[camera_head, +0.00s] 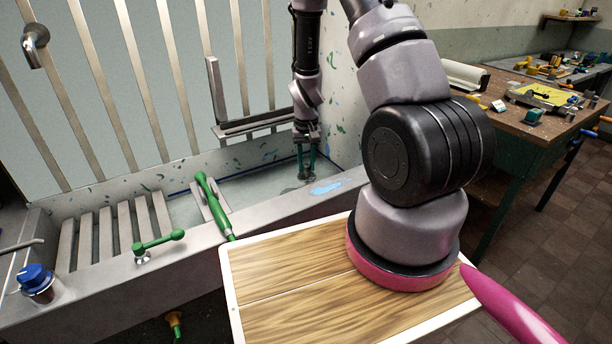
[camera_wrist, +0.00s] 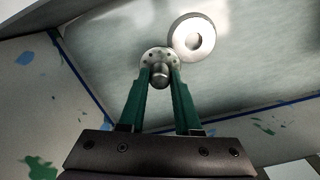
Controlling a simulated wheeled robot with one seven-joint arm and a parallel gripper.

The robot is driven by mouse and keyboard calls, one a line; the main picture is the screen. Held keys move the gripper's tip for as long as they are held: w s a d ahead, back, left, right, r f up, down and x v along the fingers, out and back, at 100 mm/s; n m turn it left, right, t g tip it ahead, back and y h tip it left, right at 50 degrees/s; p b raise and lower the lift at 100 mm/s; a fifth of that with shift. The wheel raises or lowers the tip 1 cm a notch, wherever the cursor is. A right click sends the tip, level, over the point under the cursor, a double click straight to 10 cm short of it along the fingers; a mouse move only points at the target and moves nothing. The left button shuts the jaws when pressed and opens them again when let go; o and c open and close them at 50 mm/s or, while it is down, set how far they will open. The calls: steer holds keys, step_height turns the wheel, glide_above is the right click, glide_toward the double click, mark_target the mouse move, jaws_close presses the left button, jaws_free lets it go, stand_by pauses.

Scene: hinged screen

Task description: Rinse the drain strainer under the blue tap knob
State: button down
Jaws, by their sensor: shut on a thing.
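My gripper (camera_head: 306,172) reaches down into the far right end of the sink trough (camera_head: 268,203). In the wrist view its green fingers (camera_wrist: 160,76) are shut on the knob of the drain strainer (camera_wrist: 149,56), a small metal disc with holes around its edge. The round metal drain (camera_wrist: 193,38) lies just beyond and to the right of the strainer in that view. Whether the strainer touches the sink floor I cannot tell. The blue tap knob (camera_head: 35,278) stands on the sink's front rim at far left, well away from my gripper. A metal spout (camera_head: 35,40) hangs at upper left.
A green lever tap (camera_head: 158,243) stands on the front rim, and a green-handled tool (camera_head: 214,205) lies across the trough. A slatted rack (camera_head: 112,232) covers the left part. A metal bracket (camera_head: 240,125) stands behind. A cluttered workbench (camera_head: 520,100) is at right.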

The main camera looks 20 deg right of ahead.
mark_target(306, 176)
steer(key=shift+f, duration=2)
steer(key=c, duration=0.6)
jaws_free()
steer(key=shift+f, duration=0.1)
